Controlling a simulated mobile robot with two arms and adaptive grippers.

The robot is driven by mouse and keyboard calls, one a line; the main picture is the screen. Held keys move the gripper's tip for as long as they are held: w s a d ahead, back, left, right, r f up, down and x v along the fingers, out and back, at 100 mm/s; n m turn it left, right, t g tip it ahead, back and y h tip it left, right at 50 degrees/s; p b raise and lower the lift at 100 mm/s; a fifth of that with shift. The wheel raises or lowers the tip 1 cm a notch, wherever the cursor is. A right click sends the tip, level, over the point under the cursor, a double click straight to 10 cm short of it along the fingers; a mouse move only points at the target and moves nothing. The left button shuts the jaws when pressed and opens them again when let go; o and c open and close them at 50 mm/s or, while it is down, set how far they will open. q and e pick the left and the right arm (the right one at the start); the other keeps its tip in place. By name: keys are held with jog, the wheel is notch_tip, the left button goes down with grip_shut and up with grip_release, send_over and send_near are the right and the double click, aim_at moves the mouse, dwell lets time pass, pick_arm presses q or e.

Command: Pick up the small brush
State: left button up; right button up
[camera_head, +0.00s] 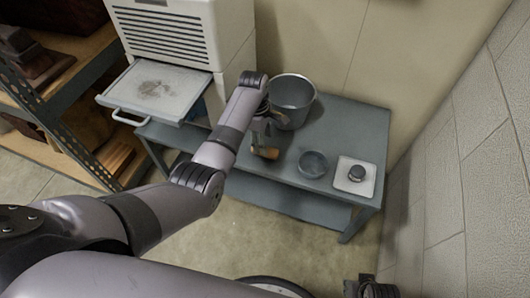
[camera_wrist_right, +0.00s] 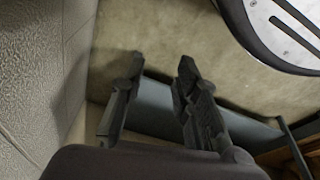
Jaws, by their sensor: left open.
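A small wooden-brown piece (camera_head: 265,153), which looks like the small brush, lies near the front edge of the blue-grey table (camera_head: 335,118). Much of it is hidden, so its full shape is unclear. My left gripper (camera_head: 262,138) is right above and behind it, pointing down, with its jaws open. I cannot tell whether the fingers touch it or stand around it. My right gripper (camera_head: 371,289) is low at the bottom edge of the head view, away from the table. In the right wrist view its fingers (camera_wrist_right: 160,66) are apart with nothing between them.
A grey metal bucket (camera_head: 291,97) stands close behind my left gripper. A round grey dish (camera_head: 313,163) and a white square plate with a dark round knob (camera_head: 355,177) are to the right. A white cabinet with a pulled-out tray (camera_head: 155,92) is left. A wall bounds the right.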

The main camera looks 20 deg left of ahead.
pick_arm(q)
notch_tip(320, 180, down, 5)
jog(key=shift+s+d+b, duration=0.1)
jog(key=shift+s+b, duration=0.05)
jog(key=shift+b, duration=0.95)
jog(key=shift+f, duration=0.1)
pick_arm(e)
notch_tip(320, 180, up, 8)
jog(key=w, duration=0.1)
pick_arm(q)
jog(key=shift+c, duration=0.5)
jog(key=c, duration=1.2)
jog(key=shift+o, duration=0.2)
pick_arm(e)
jog(key=shift+w, duration=0.1)
jog(key=shift+t, duration=0.3)
